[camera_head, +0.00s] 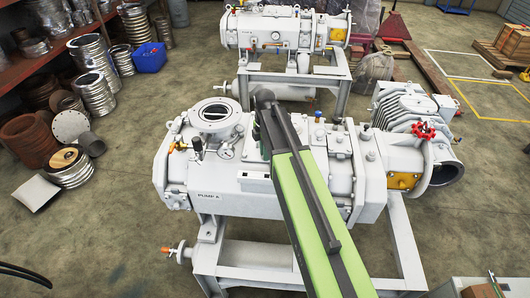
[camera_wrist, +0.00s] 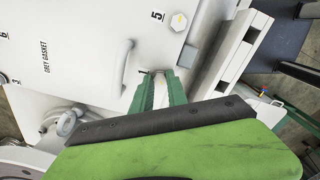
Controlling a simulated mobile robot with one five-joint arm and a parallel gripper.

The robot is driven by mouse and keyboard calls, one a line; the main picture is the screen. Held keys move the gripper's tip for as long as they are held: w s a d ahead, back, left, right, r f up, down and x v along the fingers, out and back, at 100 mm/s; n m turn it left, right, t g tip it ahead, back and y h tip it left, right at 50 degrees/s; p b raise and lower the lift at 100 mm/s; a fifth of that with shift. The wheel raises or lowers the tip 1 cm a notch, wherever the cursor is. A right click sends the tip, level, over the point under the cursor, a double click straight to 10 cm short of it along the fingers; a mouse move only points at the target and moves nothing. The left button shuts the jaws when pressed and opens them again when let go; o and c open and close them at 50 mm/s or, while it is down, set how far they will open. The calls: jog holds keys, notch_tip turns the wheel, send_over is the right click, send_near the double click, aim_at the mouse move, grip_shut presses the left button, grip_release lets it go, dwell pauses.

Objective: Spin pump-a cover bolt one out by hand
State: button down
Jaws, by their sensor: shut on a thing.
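The pale grey pump (camera_head: 255,182) stands in the middle of the head view; its front label begins "PUMP", with the last letter hard to read. In the wrist view its flat white cover (camera_wrist: 85,50) carries a handle, a "GREY GASKET" label and numbers.
A second pump (camera_head: 285,35) stands behind on its own frame. Metal rings and flanges, with a blue bin (camera_head: 149,57), lie at the left. A red handwheel (camera_head: 422,130) juts out at the pump's right.

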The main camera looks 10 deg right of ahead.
jog(key=shift+s, duration=0.1)
jog(key=c, duration=1.3)
grip_release()
notch_tip(320, 180, up, 17)
jog(key=p, duration=1.7)
jog(key=shift+r, duration=0.2)
